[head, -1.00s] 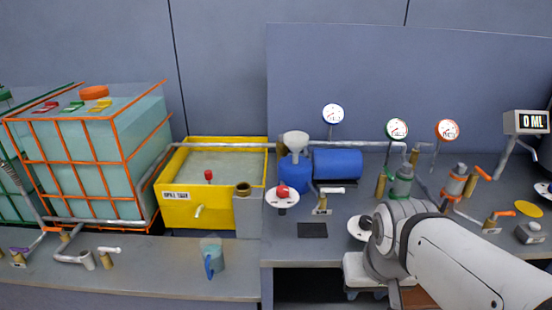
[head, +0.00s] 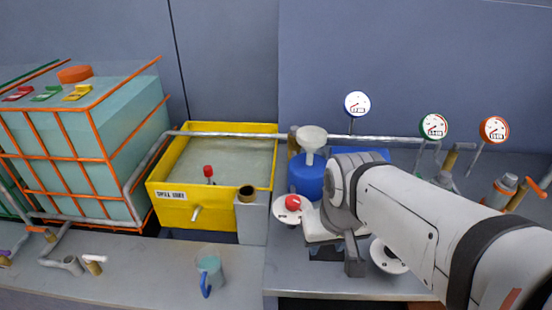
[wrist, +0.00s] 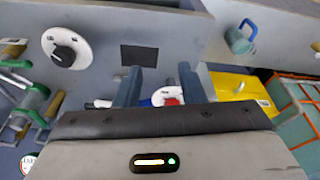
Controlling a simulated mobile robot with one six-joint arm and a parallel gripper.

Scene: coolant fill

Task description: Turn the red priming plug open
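The red priming plug (head: 293,202) is a red knob on a white round plate beside the blue pump with a white funnel. It also shows in the wrist view (wrist: 172,100), low between my two fingers and nearer the right one, partly hidden by my gripper body. My gripper (wrist: 160,78) is open, with its two grey fingers apart and nothing held between them. In the head view, my gripper is just right of the plug, and its fingertips are partly hidden. I cannot tell whether it touches the plug.
A black knob on a white plate (wrist: 65,52) and a dark square (wrist: 139,55) are on the bench. The yellow spill tray (head: 265,180) stands left of the plug. A teal jug (head: 209,271) stands on the lower left bench. Gauges (head: 357,104) stand behind.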

